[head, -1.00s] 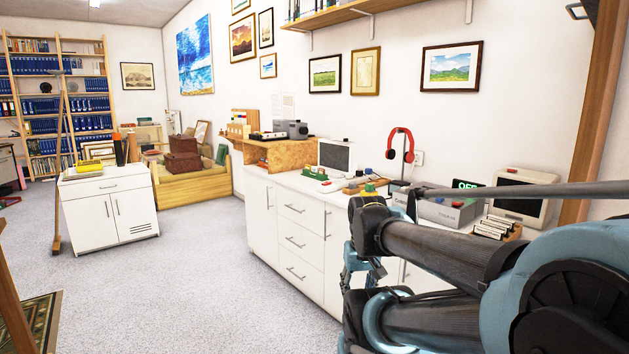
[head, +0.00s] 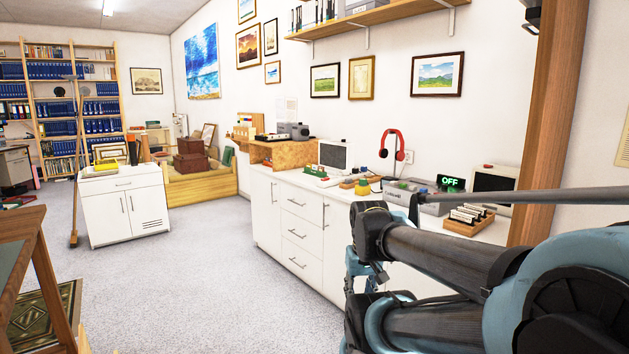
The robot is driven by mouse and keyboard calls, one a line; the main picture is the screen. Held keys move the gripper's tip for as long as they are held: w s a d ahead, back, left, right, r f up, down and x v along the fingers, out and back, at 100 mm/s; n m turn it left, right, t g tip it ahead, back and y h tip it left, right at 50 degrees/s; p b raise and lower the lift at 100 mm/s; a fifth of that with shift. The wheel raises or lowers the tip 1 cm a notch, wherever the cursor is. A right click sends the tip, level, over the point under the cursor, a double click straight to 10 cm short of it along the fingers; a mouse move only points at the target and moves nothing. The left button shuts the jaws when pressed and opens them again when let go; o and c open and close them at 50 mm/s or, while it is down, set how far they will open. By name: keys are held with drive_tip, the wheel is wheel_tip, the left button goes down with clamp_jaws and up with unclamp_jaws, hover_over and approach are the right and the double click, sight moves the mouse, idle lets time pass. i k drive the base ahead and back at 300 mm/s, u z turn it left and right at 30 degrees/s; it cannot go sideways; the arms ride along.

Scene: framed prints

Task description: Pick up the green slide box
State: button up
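I cannot single out the green slide box with certainty. A small upright green object (head: 228,157) stands by the brown cases at the back. My arm fills the lower right, in front of the counter. Its light-blue far end (head: 362,268) shows low beside the counter front, well apart from both green things. I cannot make out fingers there or whether they are open.
A white cabinet (head: 124,213) stands left of centre. A wooden table (head: 25,228) is at the near left. Grey carpet between them is clear.

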sight(313, 172)
drive_tip(key=u, duration=0.35)
drive_tip(key=i, duration=0.65)
drive_tip(key=u, duration=0.55)
drive_tip(key=i, duration=2.1)
drive_tip(key=z, duration=1.15)
drive_tip(key=i, duration=0.7)
drive_tip(key=z, duration=0.45)
